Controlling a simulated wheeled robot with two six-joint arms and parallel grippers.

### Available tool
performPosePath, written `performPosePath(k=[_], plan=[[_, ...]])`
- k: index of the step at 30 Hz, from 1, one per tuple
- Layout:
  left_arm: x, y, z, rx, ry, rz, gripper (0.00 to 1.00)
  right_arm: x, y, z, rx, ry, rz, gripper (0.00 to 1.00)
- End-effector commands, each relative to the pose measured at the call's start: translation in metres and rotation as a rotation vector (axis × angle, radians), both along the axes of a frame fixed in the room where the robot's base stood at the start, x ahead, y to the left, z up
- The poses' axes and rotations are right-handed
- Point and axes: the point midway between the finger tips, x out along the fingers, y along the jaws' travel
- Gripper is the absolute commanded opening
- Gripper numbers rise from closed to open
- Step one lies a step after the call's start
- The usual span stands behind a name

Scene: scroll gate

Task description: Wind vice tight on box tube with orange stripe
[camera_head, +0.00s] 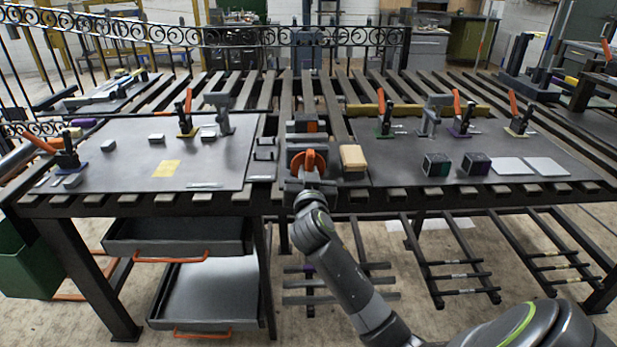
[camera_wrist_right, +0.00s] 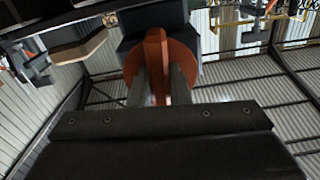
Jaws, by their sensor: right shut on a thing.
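The vice (camera_head: 308,142) stands at the front middle of the bench, with its orange hand wheel (camera_head: 316,160) facing me. A dark block with an orange patch (camera_head: 312,126), seemingly the box tube with the orange stripe, sits at the vice's far side; I cannot tell whether the jaws touch it. My right gripper (camera_head: 308,183) is at the wheel from the front. In the right wrist view, its fingers (camera_wrist_right: 157,90) are shut on the wheel's orange bar (camera_wrist_right: 155,55), with the round wheel behind. My left gripper does not show.
A tan block (camera_head: 352,157) lies just right of the vice. Steel plates with toggle clamps (camera_head: 385,118) lie on both sides. Two dark cubes (camera_head: 436,165) and pale plates (camera_head: 513,167) are at the right. Open drawers (camera_head: 180,236) stick out below left.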

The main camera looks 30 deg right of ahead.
Motion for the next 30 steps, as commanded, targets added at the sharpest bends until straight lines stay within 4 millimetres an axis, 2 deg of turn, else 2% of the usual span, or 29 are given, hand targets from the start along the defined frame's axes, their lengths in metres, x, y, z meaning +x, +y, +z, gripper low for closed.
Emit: performPosePath(k=[14, 15, 19, 30], plan=[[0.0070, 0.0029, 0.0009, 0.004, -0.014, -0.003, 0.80, 0.0002, 0.0002, 0.0000, 0.014, -0.008, 0.001, 0.00], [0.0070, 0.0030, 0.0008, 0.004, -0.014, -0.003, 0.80, 0.0002, 0.0002, 0.0000, 0.014, -0.008, 0.001, 0.22], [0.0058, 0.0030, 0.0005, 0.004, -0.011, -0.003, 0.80, 0.0002, 0.0002, 0.0001, 0.013, -0.007, 0.000, 0.38], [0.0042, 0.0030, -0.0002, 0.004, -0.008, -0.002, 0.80, 0.0005, 0.0005, 0.0001, 0.012, -0.007, 0.001, 0.38]])
